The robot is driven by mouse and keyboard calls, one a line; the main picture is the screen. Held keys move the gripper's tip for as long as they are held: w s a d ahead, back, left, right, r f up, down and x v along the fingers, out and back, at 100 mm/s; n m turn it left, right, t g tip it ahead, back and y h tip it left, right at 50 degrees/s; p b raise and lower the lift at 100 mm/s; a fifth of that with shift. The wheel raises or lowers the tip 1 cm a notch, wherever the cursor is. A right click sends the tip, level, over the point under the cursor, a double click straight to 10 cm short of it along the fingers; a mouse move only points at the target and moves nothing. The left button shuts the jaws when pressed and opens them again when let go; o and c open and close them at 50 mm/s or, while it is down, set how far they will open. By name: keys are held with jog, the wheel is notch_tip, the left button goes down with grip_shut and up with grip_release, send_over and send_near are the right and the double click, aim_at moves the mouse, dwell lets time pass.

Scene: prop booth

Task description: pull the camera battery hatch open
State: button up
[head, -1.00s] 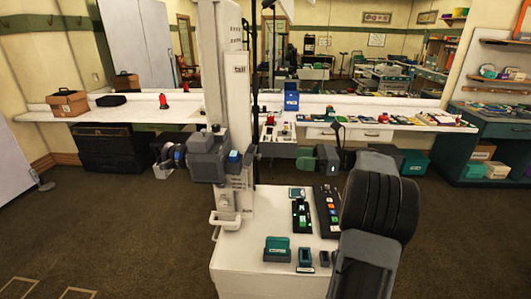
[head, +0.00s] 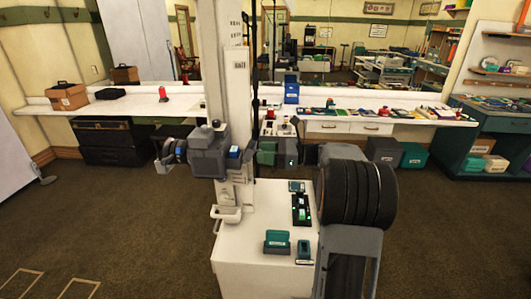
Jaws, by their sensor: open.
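A grey boxy camera (head: 208,153) is mounted on a tall white post, left of the picture's middle. Its dark round lens part (head: 174,151) faces left. A small blue patch (head: 235,153) shows on its right side; I cannot tell whether this is the battery hatch, or whether the hatch is open. My gripper (head: 260,153), green and dark grey, comes in from the right at the camera's height. It is open, close to the camera's right side; the picture is too small to show whether it touches. Nothing shows held in it.
Below, a white cabinet top (head: 245,250) carries a teal box (head: 277,240), a smaller teal piece (head: 304,250) and a dark strip (head: 301,210). Behind runs a long white counter (head: 230,115) with many small items. Open carpet (head: 120,220) lies to the left.

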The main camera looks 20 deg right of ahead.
grip_shut()
jog(key=r+h+p, duration=0.1)
jog(key=p, duration=0.1)
jog(key=g+h+p, duration=0.1)
jog(key=p, duration=0.2)
jog(key=shift+w+a+r, duration=0.1)
jog(key=shift+a+r, duration=0.05)
jog(key=shift+r, duration=0.2)
jog(key=shift+f, duration=0.1)
grip_release()
